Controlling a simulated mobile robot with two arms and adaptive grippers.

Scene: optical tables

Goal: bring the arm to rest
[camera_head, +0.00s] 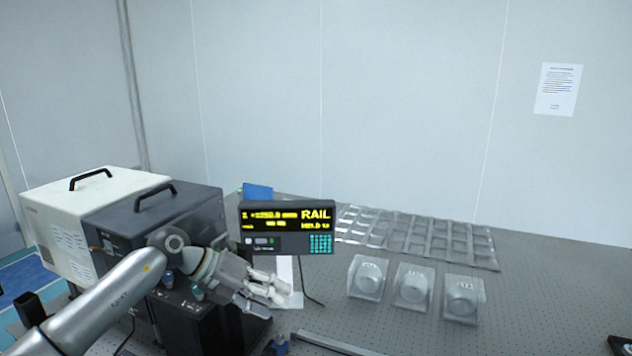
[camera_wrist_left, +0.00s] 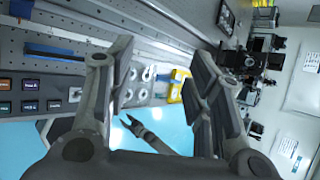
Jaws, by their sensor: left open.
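My left gripper (camera_head: 268,290) reaches in from the left in the head view, in front of the dark grey box and below the display unit. Its fingers point right and appear empty. In the left wrist view the two fingers of the left gripper (camera_wrist_left: 160,85) stand wide apart with nothing between them. My right gripper does not show in the head view.
A display unit (camera_head: 288,228) reading RAIL stands on the perforated table (camera_head: 560,290). A dark grey box (camera_head: 160,222) and a white box (camera_head: 60,215) are at left. Several clear cases, one here (camera_head: 462,298), and a compartment tray (camera_head: 420,238) are at right.

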